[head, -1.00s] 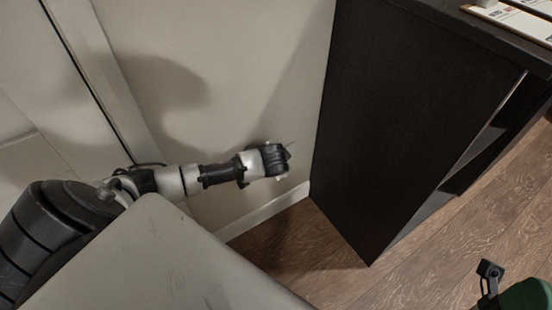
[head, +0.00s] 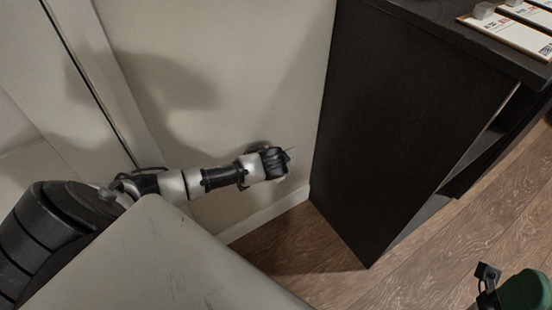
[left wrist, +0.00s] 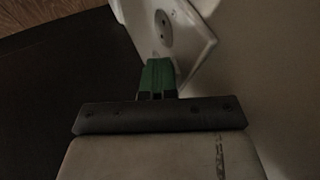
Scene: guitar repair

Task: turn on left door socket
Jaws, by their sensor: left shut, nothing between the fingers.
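A white wall socket (left wrist: 188,30) shows at the top of the left wrist view, with a round recess and dark holes in its face. My left gripper (left wrist: 158,74) is shut and empty. Its green fingertips are at the lower edge of the socket in the picture, very close to it. I cannot tell whether they touch it. In the head view my left gripper (head: 280,160) is against the wall beside the dark cabinet, and it mostly hides the socket there. No door socket switch is clear in either view.
A dark cabinet (head: 405,130) stands just right of my left gripper. The pale wall (head: 240,60) is behind it. Printed cards (head: 510,35) lie on the cabinet top.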

